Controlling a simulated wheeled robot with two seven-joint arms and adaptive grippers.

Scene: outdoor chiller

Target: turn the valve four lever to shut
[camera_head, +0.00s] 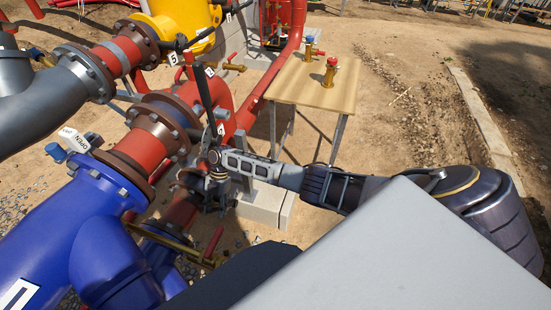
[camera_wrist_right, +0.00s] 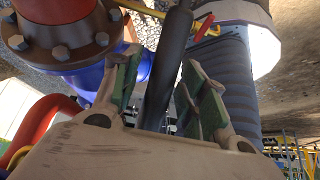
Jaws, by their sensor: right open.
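The valve four lever (camera_head: 203,88) is a long dark bar that rises steeply from the valve beside the red pipe, near a white tag marked 4 (camera_head: 220,128). My right gripper (camera_head: 211,157) reaches in from the right at the lever's lower part. In the right wrist view the dark lever (camera_wrist_right: 175,40) runs between the two green-padded fingers of the open right gripper (camera_wrist_right: 160,68). Gaps seem to show beside the lever; I cannot tell whether a finger touches it. The valve body is partly hidden behind the gripper. My left gripper is not in view.
Blue pipe (camera_head: 85,225), red flanged pipes and a yellow pipe (camera_head: 180,20) crowd the left. A white OPEN sign (camera_head: 76,140) sits by the blue pipe. A wooden table (camera_head: 310,88) with small red and blue-topped valves stands behind my right arm. Open sandy ground lies right of it.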

